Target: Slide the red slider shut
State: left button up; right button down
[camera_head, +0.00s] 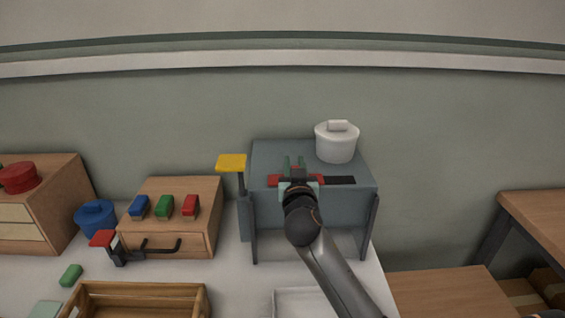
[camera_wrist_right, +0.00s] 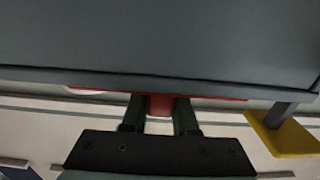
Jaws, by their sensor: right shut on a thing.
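The red slider (camera_head: 274,181) lies in the top of a grey-blue box on legs (camera_head: 275,154). A dark open slot (camera_head: 341,180) shows to its right. My right gripper (camera_head: 295,165) is over the slider, its arm coming from the lower right and hiding the slider's middle. In the wrist view, the right gripper (camera_wrist_right: 159,112) is shut on the slider's red knob (camera_wrist_right: 160,104), one finger on each side. The slider's thin red plate (camera_wrist_right: 215,98) shows along the box edge. My left gripper is not in view.
A white lidded pot (camera_head: 336,145) stands behind the slot on the box. A yellow paddle (camera_head: 231,162) sticks out at the box's left. A wooden drawer box (camera_head: 190,243) with coloured blocks stands further left. A wooden tray (camera_head: 140,290) is in front.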

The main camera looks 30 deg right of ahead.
aim_at(329, 176)
jog(key=s+d, duration=0.1)
jog(key=d, duration=0.1)
jog(key=s+d+p, duration=0.1)
jog(key=s+d, duration=0.2)
jog(key=d, duration=0.2)
jog(key=shift+s+d+p, duration=0.1)
jog(key=shift+s+p, duration=0.1)
jog(key=shift+p, duration=0.15)
jog(key=c, duration=0.7)
grip_release()
jog(key=shift+d, duration=0.15)
jog(key=shift+s+a, duration=0.45)
jog(key=shift+s, duration=0.05)
jog(key=b+v, duration=0.1)
jog(key=v, duration=1)
jog(key=shift+s+a, duration=0.1)
jog(key=shift+s, duration=0.05)
